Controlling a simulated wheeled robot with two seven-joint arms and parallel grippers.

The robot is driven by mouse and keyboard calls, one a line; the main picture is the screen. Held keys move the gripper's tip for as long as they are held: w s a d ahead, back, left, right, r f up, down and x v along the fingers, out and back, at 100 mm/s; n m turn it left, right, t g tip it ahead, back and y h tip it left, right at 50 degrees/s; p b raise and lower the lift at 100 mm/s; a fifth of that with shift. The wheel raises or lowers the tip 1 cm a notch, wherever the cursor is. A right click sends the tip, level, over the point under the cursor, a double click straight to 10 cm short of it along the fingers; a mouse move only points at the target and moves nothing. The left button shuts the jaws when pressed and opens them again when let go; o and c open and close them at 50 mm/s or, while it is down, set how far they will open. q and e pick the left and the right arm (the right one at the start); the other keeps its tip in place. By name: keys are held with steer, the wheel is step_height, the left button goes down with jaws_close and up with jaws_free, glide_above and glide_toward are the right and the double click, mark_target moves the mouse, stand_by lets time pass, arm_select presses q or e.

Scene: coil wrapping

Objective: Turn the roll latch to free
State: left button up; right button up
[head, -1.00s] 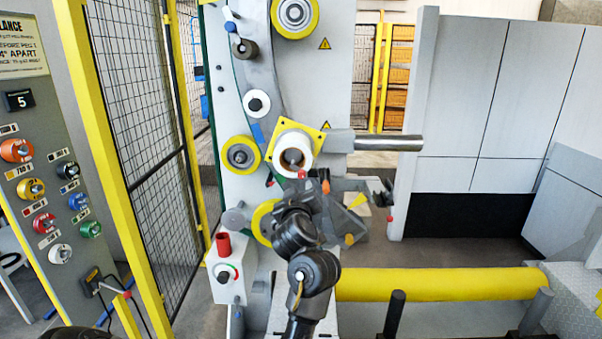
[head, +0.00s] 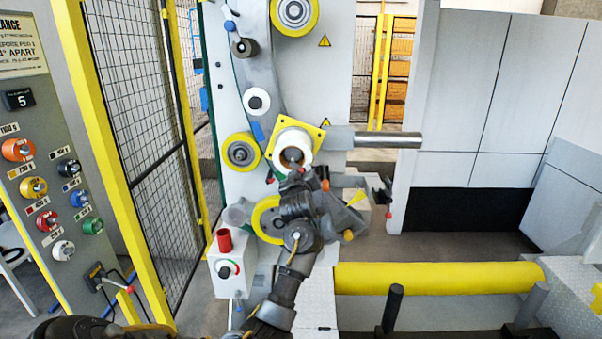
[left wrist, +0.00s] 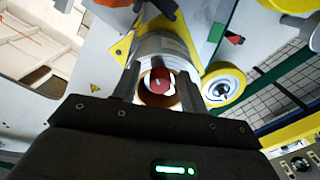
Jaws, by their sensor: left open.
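The white roll (head: 292,140) sits on a yellow square plate (head: 318,133) on the machine's face. Its brown core shows as a ring, and it also shows in the left wrist view (left wrist: 163,45). A dark red round part, which looks like the latch (left wrist: 158,82), sits in the core opening in the left wrist view. My left gripper (head: 296,177) is just in front of and below the core in the head view. In the left wrist view its open fingers (left wrist: 158,90) stand either side of the core opening. Contact cannot be told. My right gripper is out of view.
A bare metal shaft (head: 388,141) sticks out right of the roll. Yellow-rimmed rollers (head: 241,154) lie to its left. A box with a red cylinder (head: 224,242) stands lower left, and a long yellow bar (head: 440,279) runs lower right. A mesh fence (head: 133,100) bounds the left.

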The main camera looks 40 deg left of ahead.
arm_select(q)
steer(key=c, duration=0.8)
steer(key=shift+w+r+n+b, duration=0.1)
steer(key=shift+r+n+b, duration=0.35)
steer(key=shift+n, duration=0.25)
steer(key=shift+c, duration=0.5)
